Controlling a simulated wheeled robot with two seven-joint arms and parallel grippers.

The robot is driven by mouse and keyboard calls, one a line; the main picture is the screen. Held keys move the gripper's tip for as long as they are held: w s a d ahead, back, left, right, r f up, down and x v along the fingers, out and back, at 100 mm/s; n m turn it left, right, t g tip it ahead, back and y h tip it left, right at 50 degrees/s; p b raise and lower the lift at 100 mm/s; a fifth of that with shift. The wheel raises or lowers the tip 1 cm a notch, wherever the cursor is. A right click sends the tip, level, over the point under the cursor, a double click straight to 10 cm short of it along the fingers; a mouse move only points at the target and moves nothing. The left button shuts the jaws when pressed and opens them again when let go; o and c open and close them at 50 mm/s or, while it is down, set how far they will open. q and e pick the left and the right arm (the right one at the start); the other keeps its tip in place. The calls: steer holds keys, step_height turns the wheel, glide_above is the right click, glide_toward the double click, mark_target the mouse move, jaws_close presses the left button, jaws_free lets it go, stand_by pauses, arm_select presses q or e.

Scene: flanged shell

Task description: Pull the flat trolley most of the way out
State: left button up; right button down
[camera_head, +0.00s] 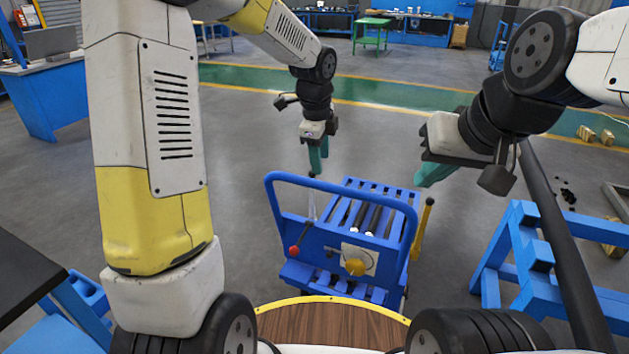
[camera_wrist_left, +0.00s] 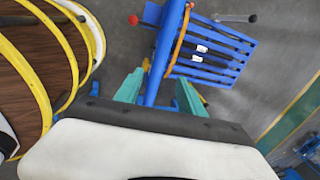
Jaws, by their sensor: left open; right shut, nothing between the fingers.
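The blue flat trolley (camera_head: 385,252) stands on the floor in front of me, with a slatted top and a looped push handle (camera_head: 345,190). A red-knobbed lever and a yellow knob show on its near end. My left gripper (camera_head: 318,167) is open and points down over the handle's far side in the head view. In the left wrist view the blue handle bar (camera_wrist_left: 163,55) runs between the teal fingers of my left gripper (camera_wrist_left: 160,93); I cannot tell how deep it sits. My right gripper (camera_head: 432,174) is shut and empty, right of the trolley and above it.
A blue sawhorse-like stand (camera_head: 530,262) with a dark pipe is on the right. A blue workbench (camera_head: 50,95) is at far left and a dark-topped table (camera_head: 25,272) at near left. My round wooden-topped base lies just before the trolley. Open grey floor lies beyond.

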mark_target(323, 182)
arm_select(q)
steer(key=shift+m, duration=0.3)
steer(key=x, duration=0.8)
steer(key=shift+f, duration=0.3)
steer(key=shift+c, duration=0.2)
jaws_close()
stand_by(0.7)
